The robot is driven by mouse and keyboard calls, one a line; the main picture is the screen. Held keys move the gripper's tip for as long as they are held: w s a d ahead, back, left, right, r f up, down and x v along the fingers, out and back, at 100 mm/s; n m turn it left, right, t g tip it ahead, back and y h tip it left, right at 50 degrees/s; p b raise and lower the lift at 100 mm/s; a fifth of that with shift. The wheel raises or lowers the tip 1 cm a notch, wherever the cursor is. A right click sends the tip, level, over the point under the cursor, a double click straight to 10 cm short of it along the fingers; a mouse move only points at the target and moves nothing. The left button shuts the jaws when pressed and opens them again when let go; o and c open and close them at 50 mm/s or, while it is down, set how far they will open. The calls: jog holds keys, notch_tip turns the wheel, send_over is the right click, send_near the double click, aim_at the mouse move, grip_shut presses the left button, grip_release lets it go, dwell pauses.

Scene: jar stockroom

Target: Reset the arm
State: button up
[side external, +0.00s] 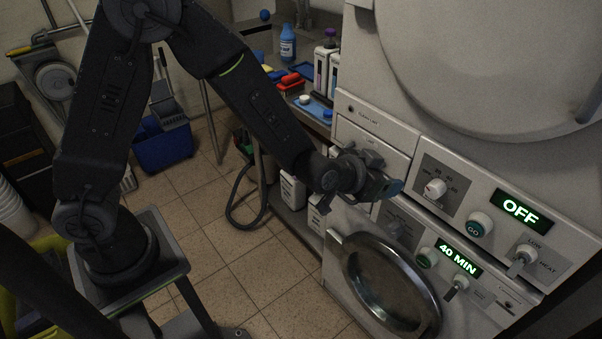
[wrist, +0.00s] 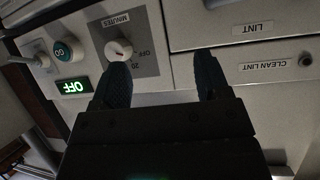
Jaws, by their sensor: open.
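My gripper (side external: 388,190) is at the end of my bent arm, in front of the machine's left controls, just below the lint drawer (side external: 368,143). In the wrist view, which looks upside down, my gripper (wrist: 161,72) is open with two dark blue fingers apart and nothing between them. The tip of the left finger overlaps the lower edge of the white minutes dial (wrist: 118,51) in that view; I cannot tell whether they touch. The dial also shows in the side view (side external: 435,188).
The upper display (side external: 520,211) reads OFF and the lower display (side external: 459,258) reads 40 MIN. A green GO button (side external: 479,225) and a heat knob (side external: 523,256) stick out. A round metal door (side external: 388,285) is below my gripper. Bottles and a blue bucket (side external: 162,143) stand behind. The tiled floor is mostly clear.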

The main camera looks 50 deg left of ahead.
jog(key=s+a+r+g, duration=0.3)
jog(key=s+a+r, duration=0.5)
jog(key=s+r, duration=0.35)
jog(key=s+a+r+n+g, duration=0.1)
jog(key=s+a, duration=0.2)
jog(key=s, duration=0.4)
jog(key=s+a+r+n+g+y, duration=0.1)
jog(key=s+a+r+g, duration=0.1)
jog(key=s, duration=0.6)
jog(key=shift+a+g, duration=0.3)
jog(key=shift+a, duration=0.4)
